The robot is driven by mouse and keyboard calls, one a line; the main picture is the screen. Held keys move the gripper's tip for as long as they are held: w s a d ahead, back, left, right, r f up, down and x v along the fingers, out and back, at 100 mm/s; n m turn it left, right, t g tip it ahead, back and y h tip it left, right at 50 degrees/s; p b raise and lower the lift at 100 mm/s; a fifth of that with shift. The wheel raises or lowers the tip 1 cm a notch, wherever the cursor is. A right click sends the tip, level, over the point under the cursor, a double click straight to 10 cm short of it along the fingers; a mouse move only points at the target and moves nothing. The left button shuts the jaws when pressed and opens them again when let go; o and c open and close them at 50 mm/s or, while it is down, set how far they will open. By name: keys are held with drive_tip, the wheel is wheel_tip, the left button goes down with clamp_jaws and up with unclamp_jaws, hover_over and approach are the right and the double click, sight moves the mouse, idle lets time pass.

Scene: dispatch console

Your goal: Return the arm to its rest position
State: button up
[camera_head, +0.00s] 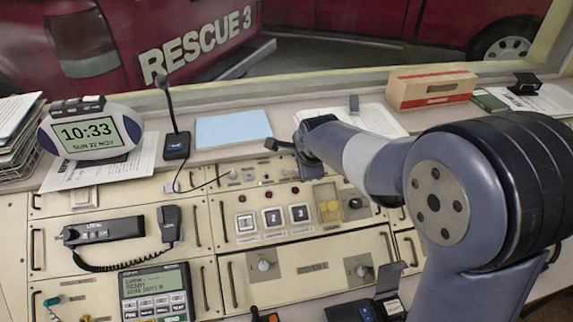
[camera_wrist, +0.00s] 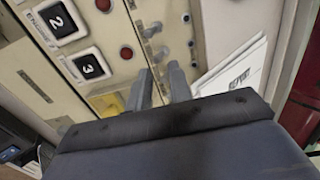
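My arm (camera_head: 375,160) reaches in from the right side of the head view, over the console's right part. My gripper (camera_head: 276,145) is at its end, above the upper panel near the switches and red lamps. In the wrist view my gripper (camera_wrist: 159,78) shows two dark fingers with a gap between them. Nothing is held in the gap; the cream panel shows through it. Whether the fingertips touch the panel cannot be told.
Numbered buttons (camera_head: 272,217) sit below my gripper. A desk microphone (camera_head: 175,140), clock (camera_head: 90,132), blue paper (camera_head: 233,129) and cardboard box (camera_head: 432,88) stand on the ledge. A handset (camera_head: 169,223) and display unit (camera_head: 157,293) are at lower left. Papers (camera_wrist: 236,75) lie beyond the fingers.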

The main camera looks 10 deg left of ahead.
drive_tip(key=shift+v, duration=0.8)
drive_tip(key=shift+f, duration=0.15)
drive_tip(key=b+x, duration=0.1)
drive_tip(key=x, duration=0.5)
drive_tip(key=shift+b, duration=0.3)
drive_tip(key=shift+w+a, duration=0.1)
drive_tip(key=shift+w, duration=0.05)
drive_tip(key=shift+r, duration=0.25)
